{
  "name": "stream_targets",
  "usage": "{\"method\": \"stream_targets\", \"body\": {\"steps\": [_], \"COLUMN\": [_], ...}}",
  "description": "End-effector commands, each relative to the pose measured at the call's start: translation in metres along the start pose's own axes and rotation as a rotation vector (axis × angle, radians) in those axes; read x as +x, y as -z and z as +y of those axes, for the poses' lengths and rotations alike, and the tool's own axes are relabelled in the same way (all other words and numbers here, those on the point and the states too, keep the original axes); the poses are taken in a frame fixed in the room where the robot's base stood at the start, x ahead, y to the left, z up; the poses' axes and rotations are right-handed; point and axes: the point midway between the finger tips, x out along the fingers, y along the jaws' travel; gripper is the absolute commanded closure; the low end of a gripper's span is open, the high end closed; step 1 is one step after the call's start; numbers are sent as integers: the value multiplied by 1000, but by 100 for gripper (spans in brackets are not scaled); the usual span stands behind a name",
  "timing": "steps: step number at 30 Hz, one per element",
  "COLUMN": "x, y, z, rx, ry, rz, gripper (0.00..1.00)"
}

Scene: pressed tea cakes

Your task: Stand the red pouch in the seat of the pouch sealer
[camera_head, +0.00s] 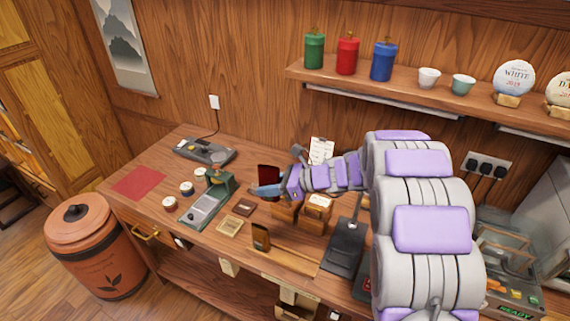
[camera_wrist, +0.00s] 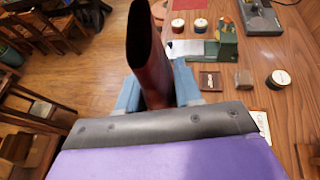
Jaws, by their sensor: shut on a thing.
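The red pouch (camera_head: 268,171) is dark red and held above the workbench in the head view. In the wrist view the pouch (camera_wrist: 150,62) stands between the two blue fingers of my gripper (camera_wrist: 157,92), its dark open mouth showing at the top. My gripper (camera_head: 268,190) is shut on it. A machine with a clear lid and a lit READY sign (camera_head: 514,311) is at the lower right, partly cut off. A green device with a grey plate (camera_head: 205,206) stands on the bench left of my gripper. I cannot tell for sure which is the pouch sealer.
A corded grey device (camera_head: 205,151), a red mat (camera_head: 139,182) and small round tins (camera_head: 187,188) are on the left of the bench. Wooden boxes (camera_head: 317,212) and a black stand (camera_head: 345,246) lie near my arm. A shelf (camera_head: 420,92) holds canisters and cups.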

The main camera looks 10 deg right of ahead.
Motion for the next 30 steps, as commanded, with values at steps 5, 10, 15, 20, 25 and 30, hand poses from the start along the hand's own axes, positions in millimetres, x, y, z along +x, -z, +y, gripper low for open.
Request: {"method": "stream_targets", "body": {"steps": [5,10,15,20,25,30], "x": [20,25,16,-7,-34,-54], "y": [34,70,110,153,185,204], "z": [33,67,98,128,145,152], "rx": [-103,-205,-319,-439,-529,-590], "ry": [-255,-506,-768,-1057,-1276,-1414], "rz": [2,0,1,-1,1,5], "gripper": [94,94,94,94,94,94]}}
